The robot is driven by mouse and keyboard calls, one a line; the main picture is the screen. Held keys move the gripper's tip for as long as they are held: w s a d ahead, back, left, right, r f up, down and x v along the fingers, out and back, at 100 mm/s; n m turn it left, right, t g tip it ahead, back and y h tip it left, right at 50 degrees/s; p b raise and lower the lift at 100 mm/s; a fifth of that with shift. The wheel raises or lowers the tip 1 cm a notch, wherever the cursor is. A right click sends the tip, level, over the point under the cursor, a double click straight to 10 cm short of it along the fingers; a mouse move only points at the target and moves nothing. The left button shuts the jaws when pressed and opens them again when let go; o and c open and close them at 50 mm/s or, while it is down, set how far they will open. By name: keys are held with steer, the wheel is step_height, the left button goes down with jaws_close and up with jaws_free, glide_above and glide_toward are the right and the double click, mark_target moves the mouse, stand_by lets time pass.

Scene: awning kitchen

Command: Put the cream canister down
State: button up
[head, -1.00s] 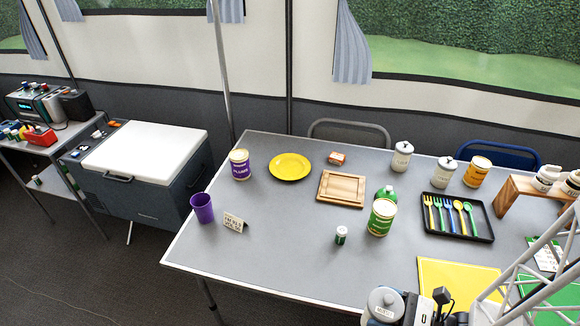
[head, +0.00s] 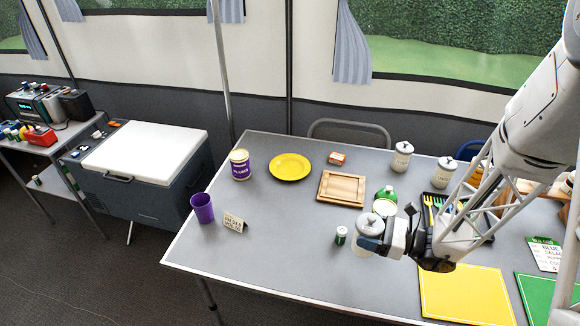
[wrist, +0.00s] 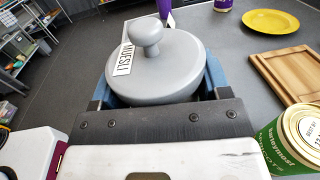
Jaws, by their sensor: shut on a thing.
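My gripper (head: 384,243) is shut on a cream canister (head: 362,247) with a grey knobbed lid. The canister is upright over the middle front of the table (head: 270,260). In the wrist view, its lid (wrist: 160,75) shows a MUESLI label and sits between the blue fingers; its body is hidden below. Whether its base touches the table is unclear. A green-labelled tin (head: 384,207) stands just behind it in the head view, and to its right in the wrist view (wrist: 292,150).
A wooden board (head: 341,188) lies behind. Two similar cream canisters (head: 402,156) (head: 446,172) stand at the back. A yellow mat (head: 465,295) lies front right.

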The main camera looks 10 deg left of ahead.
steer(key=w+a+r+n+g, duration=0.1)
steer(key=w+a+g, duration=0.1)
steer(key=w+a, duration=2.1)
steer(key=f, duration=0.4)
steer(key=shift+a+f, duration=0.2)
steer(key=shift+f, duration=0.15)
steer(key=shift+w, duration=0.15)
glide_above(290, 169)
steer(key=shift+w+f, duration=0.1)
steer(key=shift+f, duration=0.6)
steer(key=shift+f, duration=0.15)
steer(key=shift+f, duration=1.65)
steer(key=shift+f, duration=0.15)
